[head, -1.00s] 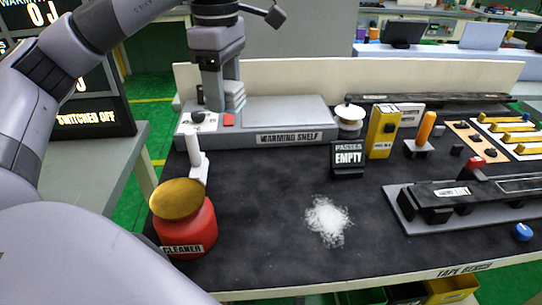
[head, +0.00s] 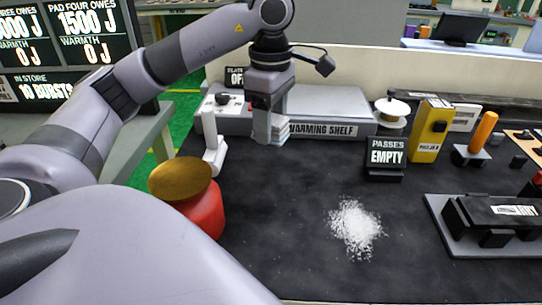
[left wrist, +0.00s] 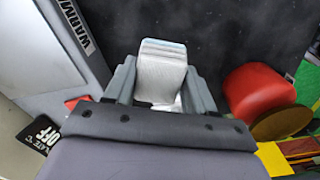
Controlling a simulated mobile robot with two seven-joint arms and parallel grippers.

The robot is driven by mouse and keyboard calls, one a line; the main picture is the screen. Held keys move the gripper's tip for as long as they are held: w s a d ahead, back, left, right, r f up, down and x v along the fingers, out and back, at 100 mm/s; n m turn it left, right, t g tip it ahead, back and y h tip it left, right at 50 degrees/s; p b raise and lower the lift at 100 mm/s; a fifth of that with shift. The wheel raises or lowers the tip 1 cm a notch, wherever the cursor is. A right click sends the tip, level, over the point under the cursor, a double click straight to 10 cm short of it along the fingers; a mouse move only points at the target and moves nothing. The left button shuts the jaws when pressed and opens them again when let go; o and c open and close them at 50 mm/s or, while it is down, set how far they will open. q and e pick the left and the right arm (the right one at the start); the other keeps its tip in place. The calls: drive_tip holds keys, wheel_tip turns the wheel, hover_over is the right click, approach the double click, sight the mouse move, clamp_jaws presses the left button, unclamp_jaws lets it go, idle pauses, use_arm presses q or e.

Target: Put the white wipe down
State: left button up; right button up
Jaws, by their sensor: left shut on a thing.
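My left gripper (head: 268,128) is shut on the white wipe (head: 276,131) in front of the warming shelf's (head: 325,130) left part. The left wrist view shows the wipe (left wrist: 162,72) as a pale folded pad between the two fingers (left wrist: 161,88). The wipe hangs over or near the dark bench mat; I cannot tell whether it touches the mat. A patch of white powder (head: 355,230) lies on the mat to the right and nearer to me. My right gripper is in neither view.
A red cleaner pot (head: 205,215) with a gold lid (head: 180,179) stands at the left, partly behind my arm. A white upright stand (head: 213,145) is left of the gripper. The "PASSES EMPTY" sign (head: 387,152) and yellow box (head: 430,130) stand at right.

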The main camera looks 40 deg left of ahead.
sight(271, 166)
use_arm(q)
wheel_tip(271, 166, down, 2)
drive_tip(key=shift+f, duration=0.2)
wheel_tip(271, 166, down, 4)
drive_tip(key=shift+f, duration=0.25)
drive_tip(key=shift+f+b, duration=0.15)
drive_tip(key=shift+b, duration=0.2)
drive_tip(key=o, duration=1)
